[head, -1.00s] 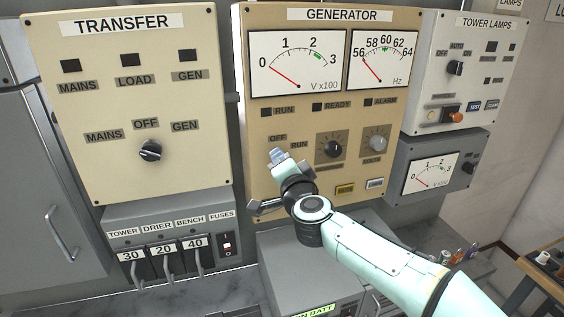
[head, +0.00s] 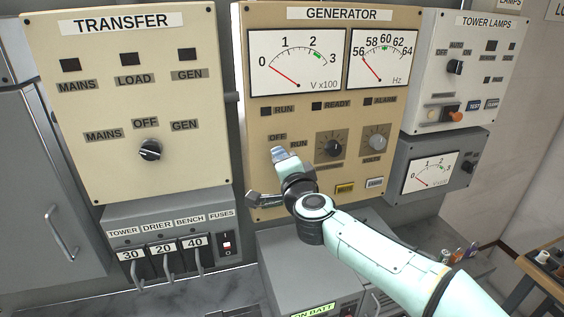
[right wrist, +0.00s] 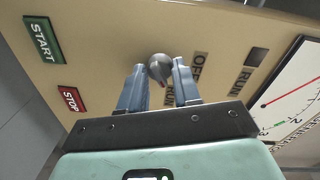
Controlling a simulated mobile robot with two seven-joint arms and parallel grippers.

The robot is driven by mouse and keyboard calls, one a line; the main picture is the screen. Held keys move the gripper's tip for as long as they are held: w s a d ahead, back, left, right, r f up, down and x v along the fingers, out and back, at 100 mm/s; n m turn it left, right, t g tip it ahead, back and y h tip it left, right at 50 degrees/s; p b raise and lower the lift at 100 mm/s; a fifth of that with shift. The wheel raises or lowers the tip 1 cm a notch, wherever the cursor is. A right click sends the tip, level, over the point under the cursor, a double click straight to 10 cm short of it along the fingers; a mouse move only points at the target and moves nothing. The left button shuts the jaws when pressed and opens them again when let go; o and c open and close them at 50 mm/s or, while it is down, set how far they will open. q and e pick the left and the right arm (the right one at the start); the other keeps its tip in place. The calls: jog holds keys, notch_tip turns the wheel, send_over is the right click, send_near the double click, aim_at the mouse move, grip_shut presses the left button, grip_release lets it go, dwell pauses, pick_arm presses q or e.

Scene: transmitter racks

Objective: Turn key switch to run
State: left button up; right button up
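The key switch (right wrist: 160,67) is a round dark grey knob with a small red mark on its lower edge in the right wrist view, on the side toward the RUN label (right wrist: 171,94). In the head view my right gripper (head: 280,155) is at the beige GENERATOR panel (head: 250,190), just below the OFF label (head: 278,137), and hides the switch. My left gripper is not in view.
Two knobs (head: 333,148) sit just right of my gripper. The green START (right wrist: 43,40) and red STOP (right wrist: 71,98) buttons show in the wrist view. Both generator meter needles rest at their low ends. The TRANSFER panel (head: 75,170) is at left; a grey box stands below.

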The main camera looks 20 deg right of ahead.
jog(key=o, duration=0.3)
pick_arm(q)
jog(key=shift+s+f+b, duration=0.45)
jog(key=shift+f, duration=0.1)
pick_arm(e)
jog(key=s, duration=1.3)
jog(key=shift+s+r, duration=0.2)
jog(key=shift+r, duration=0.15)
